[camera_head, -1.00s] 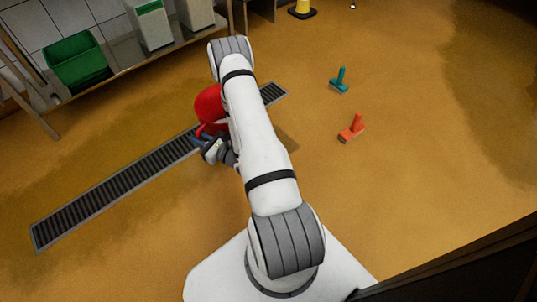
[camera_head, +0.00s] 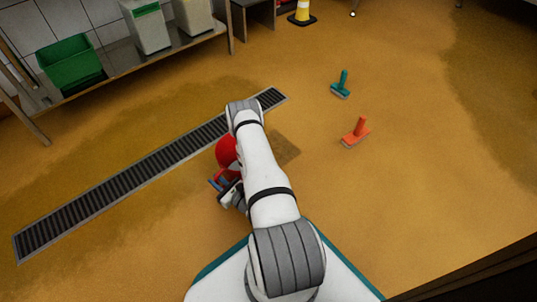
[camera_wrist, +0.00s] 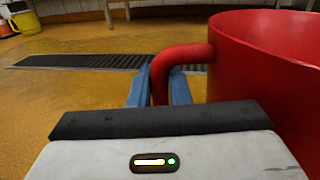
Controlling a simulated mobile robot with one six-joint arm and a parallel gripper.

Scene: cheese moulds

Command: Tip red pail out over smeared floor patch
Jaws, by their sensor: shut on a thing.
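The red pail (camera_head: 227,152) is partly hidden behind my arm in the head view. In the wrist view the pail (camera_wrist: 262,75) fills the right side and looks about upright, with its rim near the top; its contents are hidden. My gripper (camera_wrist: 160,85) is shut on the pail's red side handle, which stands between the blue fingers. In the head view my gripper (camera_head: 220,183) is just below the pail in the picture. A darker brown smeared patch (camera_head: 286,148) shows on the floor right of my arm, partly covered by it; the pail is left of its visible part.
A long floor drain grate (camera_head: 120,187) runs diagonally behind the pail. A shelf with a green crate (camera_head: 70,62) is at upper left. The floor at right is open.

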